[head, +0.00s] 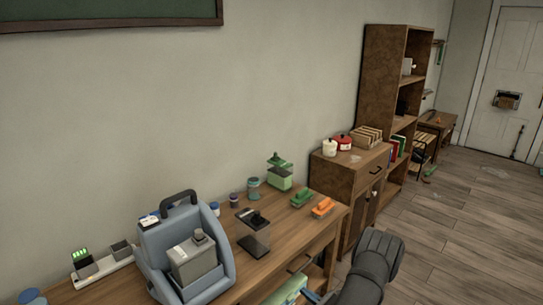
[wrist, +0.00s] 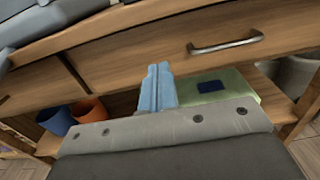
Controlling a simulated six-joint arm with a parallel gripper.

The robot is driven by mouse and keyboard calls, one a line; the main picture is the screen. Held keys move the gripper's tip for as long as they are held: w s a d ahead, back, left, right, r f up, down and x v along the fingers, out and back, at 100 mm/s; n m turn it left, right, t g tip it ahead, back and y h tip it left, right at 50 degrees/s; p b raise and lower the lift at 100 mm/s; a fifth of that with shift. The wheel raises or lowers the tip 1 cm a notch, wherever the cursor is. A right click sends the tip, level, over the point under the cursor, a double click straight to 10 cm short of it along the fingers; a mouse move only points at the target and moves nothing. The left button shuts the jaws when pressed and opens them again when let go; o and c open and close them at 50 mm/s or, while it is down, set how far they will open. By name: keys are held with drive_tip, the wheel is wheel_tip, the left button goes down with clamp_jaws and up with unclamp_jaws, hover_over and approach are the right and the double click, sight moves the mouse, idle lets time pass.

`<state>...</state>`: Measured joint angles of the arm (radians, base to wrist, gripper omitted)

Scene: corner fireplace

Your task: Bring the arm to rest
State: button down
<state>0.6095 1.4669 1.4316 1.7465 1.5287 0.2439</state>
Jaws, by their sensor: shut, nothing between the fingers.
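My gripper (wrist: 158,86) shows in the wrist view as two light blue fingers pressed together, with nothing between them. It is in front of the wooden desk's (wrist: 145,45) drawer front and open lower shelf, below the metal drawer handle (wrist: 226,45). In the head view my dark arm comes in at the bottom, right of the desk (head: 262,262). Only a small blue bit of my gripper (head: 311,297) shows there, low at the picture's bottom edge. I cannot tell whether the fingers touch the desk.
A green box (wrist: 215,86), a blue cup (wrist: 56,120) and an orange cup (wrist: 89,109) are on the lower shelf. On the desktop are a grey-blue caddy (head: 163,245), a dark stand (head: 254,240) and an orange brush (head: 323,207).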

drive_tip(key=x, duration=1.1)
drive_tip(key=shift+w+a, duration=0.25)
